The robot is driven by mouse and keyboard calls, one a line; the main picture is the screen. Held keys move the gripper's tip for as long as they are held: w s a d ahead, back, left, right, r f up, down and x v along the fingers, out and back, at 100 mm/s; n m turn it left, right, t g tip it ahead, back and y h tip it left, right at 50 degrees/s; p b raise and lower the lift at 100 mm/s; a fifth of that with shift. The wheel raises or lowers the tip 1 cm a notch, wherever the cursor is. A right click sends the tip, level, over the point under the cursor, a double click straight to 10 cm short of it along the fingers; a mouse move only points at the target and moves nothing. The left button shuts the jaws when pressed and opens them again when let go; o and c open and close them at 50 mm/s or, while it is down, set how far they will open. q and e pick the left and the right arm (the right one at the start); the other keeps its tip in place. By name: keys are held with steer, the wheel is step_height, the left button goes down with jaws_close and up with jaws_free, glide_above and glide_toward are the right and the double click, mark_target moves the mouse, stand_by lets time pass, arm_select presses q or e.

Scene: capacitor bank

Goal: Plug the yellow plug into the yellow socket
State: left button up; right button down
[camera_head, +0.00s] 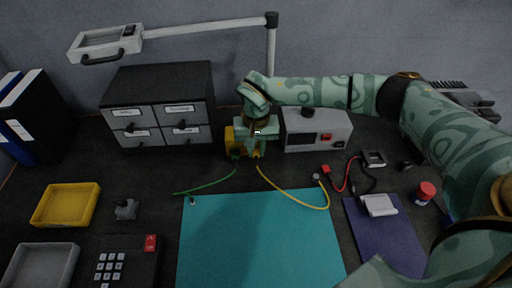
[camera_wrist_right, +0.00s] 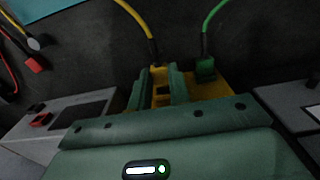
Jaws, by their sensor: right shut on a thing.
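My right gripper (camera_head: 250,146) is at the front of a yellow box (camera_head: 229,138) at the back middle of the desk. In the right wrist view the gripper (camera_wrist_right: 161,88) is shut on the yellow plug (camera_wrist_right: 158,73), whose yellow cable (camera_wrist_right: 136,20) runs away from it. A green plug (camera_wrist_right: 205,68) with a green cable (camera_wrist_right: 207,25) sits beside it, at the yellow box (camera_wrist_right: 211,88). The yellow socket is hidden by my fingers, so I cannot tell whether the plug is in it. My left gripper is out of view.
A drawer cabinet (camera_head: 159,100) stands left of the yellow box, and a grey instrument (camera_head: 318,130) stands close on its right. The teal mat (camera_head: 260,235) in front is bare apart from cable ends. A yellow tray (camera_head: 66,205) lies at the left.

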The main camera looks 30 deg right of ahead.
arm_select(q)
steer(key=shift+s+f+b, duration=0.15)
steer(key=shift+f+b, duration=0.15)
arm_select(e)
steer(key=shift+w+d, duration=0.25)
steer(key=shift+w, duration=0.3)
steer(key=c, duration=1.2)
jaws_free()
steer(key=shift+c, duration=0.2)
steer(key=shift+r, duration=0.1)
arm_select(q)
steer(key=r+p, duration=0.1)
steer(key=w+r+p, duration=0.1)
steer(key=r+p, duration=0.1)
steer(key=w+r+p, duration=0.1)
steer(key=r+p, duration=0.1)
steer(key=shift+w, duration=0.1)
arm_select(e)
step_height(320, 180, up, 16)
